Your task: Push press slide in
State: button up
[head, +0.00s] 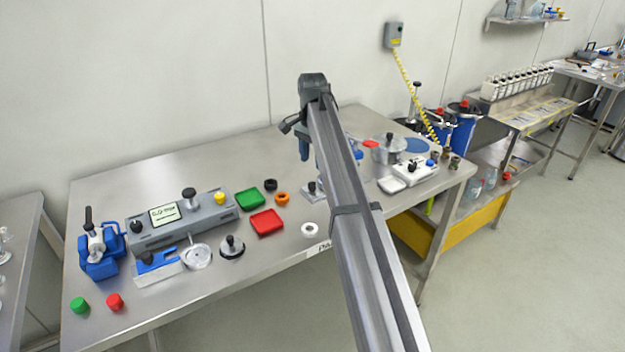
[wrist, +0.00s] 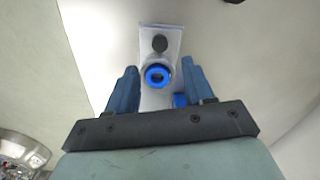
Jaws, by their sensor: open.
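A pale metal plate (wrist: 170,42) with a dark round knob (wrist: 160,43) and a blue ring (wrist: 158,76) is in the wrist view; it looks like the press slide, but I cannot be sure. In the head view a small plate with a black knob (head: 312,187) shows beside my arm, partly hidden by it. My gripper (wrist: 160,72) is open, with one blue finger on each side of the blue ring and nothing visibly held. In the head view my gripper (head: 304,150) hangs above the back part of the table. Contact with the ring cannot be told.
On the steel table (head: 170,190) stand a grey unit with a screen (head: 180,220), a blue lever device (head: 100,255), a green tray (head: 250,198) and a red tray (head: 266,222). A white ring (head: 309,229) lies near the front edge. A white device (head: 415,175) stands at right.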

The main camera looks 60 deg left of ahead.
aim_at(313, 183)
notch_tip(313, 183, down, 8)
jog(key=shift+f, duration=0.1)
jog(key=shift+c, duration=0.5)
grip_shut()
dwell(0.5)
